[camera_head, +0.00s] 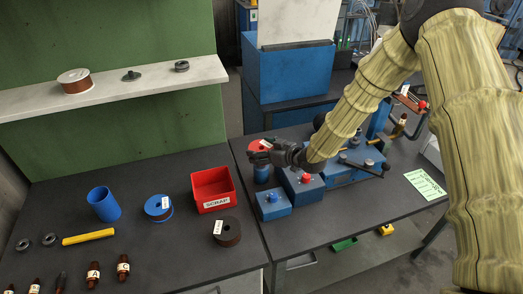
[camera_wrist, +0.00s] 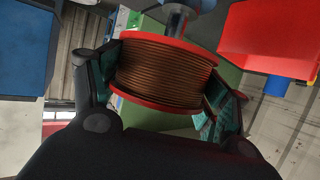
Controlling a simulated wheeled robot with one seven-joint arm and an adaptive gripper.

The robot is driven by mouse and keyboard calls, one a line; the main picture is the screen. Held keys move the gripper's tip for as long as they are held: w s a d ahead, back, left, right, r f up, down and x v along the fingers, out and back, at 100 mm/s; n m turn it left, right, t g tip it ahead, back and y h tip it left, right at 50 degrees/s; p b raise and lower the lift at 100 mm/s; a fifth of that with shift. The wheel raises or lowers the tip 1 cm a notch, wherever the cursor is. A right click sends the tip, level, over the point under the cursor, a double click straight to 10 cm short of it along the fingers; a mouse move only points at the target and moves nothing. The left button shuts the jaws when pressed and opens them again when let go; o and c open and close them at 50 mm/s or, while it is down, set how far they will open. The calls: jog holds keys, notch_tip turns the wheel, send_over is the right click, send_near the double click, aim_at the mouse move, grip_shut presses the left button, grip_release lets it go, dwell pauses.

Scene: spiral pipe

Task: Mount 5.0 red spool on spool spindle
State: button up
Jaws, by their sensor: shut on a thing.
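My gripper (camera_head: 272,149) is shut on the red spool (camera_head: 259,145), above the left part of the right bench. In the wrist view the spool (camera_wrist: 166,75) has red flanges and copper-brown wire, with my gripper's fingers (camera_wrist: 168,88) on either side. A white tag shows on its top in the head view; its text is too small to read. A blue cylindrical stand (camera_head: 262,174) is directly below the spool in the head view. A grey metal rod, apparently the spindle (camera_wrist: 177,20), shows beyond the far flange. I cannot tell whether the spool touches or surrounds it.
A red SCRAP bin (camera_head: 213,190), a blue-flanged spool (camera_head: 158,208), a dark spool (camera_head: 227,232) and a blue cup (camera_head: 104,204) sit on the left bench. A vise-like blue machine (camera_head: 352,170) is to the right.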

jog(key=shift+f+b, duration=1.05)
jog(key=shift+f, duration=0.6)
jog(key=o, duration=1.7)
jog(key=shift+r, duration=0.1)
